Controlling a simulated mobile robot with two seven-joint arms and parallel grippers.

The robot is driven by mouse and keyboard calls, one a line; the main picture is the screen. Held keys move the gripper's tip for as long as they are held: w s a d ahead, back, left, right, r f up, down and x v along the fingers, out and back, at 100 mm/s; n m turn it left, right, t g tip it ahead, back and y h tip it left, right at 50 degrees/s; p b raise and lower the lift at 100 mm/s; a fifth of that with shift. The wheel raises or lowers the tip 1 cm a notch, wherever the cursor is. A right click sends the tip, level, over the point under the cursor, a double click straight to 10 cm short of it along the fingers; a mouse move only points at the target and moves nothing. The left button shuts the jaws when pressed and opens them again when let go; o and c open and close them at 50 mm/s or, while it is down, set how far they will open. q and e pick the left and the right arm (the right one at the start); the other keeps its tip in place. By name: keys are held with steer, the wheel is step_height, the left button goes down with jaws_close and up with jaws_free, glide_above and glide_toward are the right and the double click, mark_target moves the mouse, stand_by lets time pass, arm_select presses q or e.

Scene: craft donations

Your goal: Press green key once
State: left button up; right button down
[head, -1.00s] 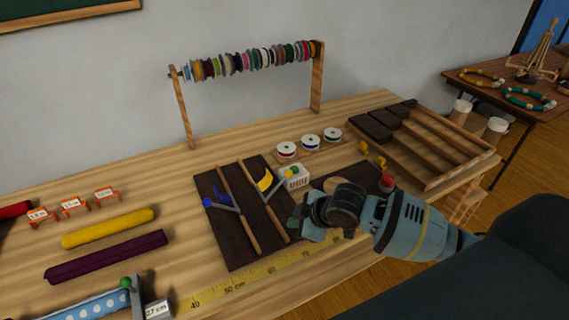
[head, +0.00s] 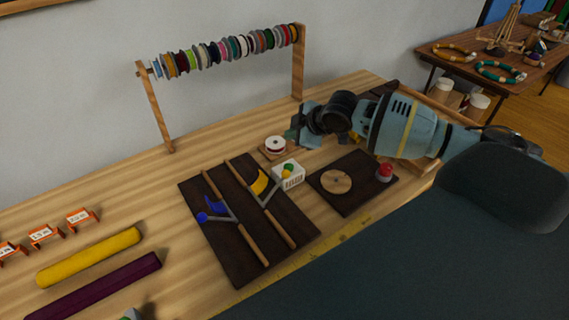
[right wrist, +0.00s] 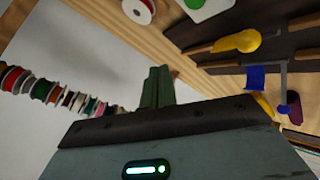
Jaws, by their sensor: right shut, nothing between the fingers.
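My right gripper (head: 292,136) is shut and empty. In the head view it appears above and behind the box, apart from it. Its closed fingers also show in the right wrist view (right wrist: 157,84). My left gripper is not in view.
A white-and-red spool (head: 275,144) sits just behind the box. A dark board (head: 352,192) with a wooden disc and red button lies to the right. A spool rack (head: 157,110) stands behind.

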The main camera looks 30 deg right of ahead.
mark_target(292, 168)
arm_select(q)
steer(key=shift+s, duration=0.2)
arm_select(e)
steer(key=shift+s, duration=0.2)
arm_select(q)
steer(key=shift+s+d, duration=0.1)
